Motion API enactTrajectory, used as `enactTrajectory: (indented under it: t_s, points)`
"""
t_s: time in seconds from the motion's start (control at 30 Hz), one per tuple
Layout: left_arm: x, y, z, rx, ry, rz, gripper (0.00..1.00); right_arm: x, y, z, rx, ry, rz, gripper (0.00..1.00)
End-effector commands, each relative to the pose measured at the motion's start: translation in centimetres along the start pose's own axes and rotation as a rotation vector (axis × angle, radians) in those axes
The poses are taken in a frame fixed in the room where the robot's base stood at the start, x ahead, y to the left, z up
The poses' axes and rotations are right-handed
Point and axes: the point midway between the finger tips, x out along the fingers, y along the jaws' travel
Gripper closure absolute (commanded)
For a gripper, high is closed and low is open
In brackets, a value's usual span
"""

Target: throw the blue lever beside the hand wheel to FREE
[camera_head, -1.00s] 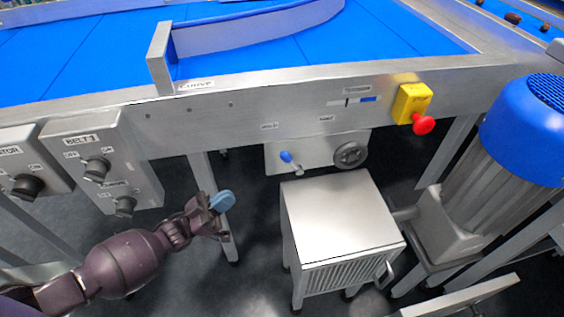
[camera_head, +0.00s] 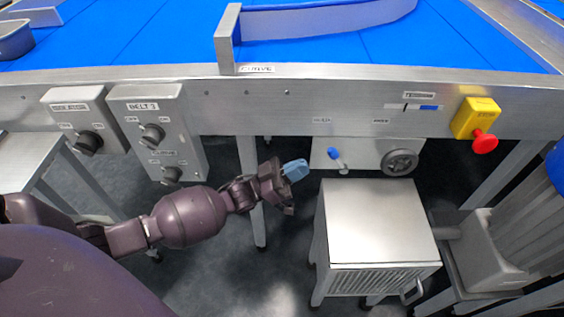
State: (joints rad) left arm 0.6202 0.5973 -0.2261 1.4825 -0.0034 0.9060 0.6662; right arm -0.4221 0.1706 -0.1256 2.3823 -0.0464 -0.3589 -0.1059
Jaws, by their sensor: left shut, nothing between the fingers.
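The blue lever (camera_head: 334,154) sticks up from a pale plate (camera_head: 354,158) under the conveyor's side beam, its blue tip leaning up and left. The grey hand wheel (camera_head: 400,162) is on the same plate, to the right of the lever. Small labels on the beam above the plate are too blurred to read. My left gripper (camera_head: 300,170), with blue fingertips, is shut and empty, a short way left of the lever and apart from it. My right gripper is not in view.
A steel cabinet (camera_head: 377,222) stands just below the lever plate. A yellow box with a red stop button (camera_head: 484,142) is on the beam at right. Switch boxes, one marked BELT (camera_head: 158,126), hang at left. A blue conveyor belt (camera_head: 150,38) runs above.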

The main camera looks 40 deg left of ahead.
Motion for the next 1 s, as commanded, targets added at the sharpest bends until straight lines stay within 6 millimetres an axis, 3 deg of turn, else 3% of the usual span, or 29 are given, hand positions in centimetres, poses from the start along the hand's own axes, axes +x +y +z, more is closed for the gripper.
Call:
enactTrajectory:
  t_s: [0.1,0.33,0.83,1.0]
  points:
    - [1.9,0.1,0.1,-0.002,0.002,0.001,1.00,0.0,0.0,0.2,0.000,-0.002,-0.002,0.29]
    - [4.3,0.1,0.1,-0.001,-0.001,-0.001,1.00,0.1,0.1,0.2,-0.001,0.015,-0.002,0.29]
    - [5.0,0.0,0.0,0.001,-0.001,0.000,1.00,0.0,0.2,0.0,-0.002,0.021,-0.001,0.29]
    - [5.9,0.0,-0.8,0.014,-0.042,0.005,1.00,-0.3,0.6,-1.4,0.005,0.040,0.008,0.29]
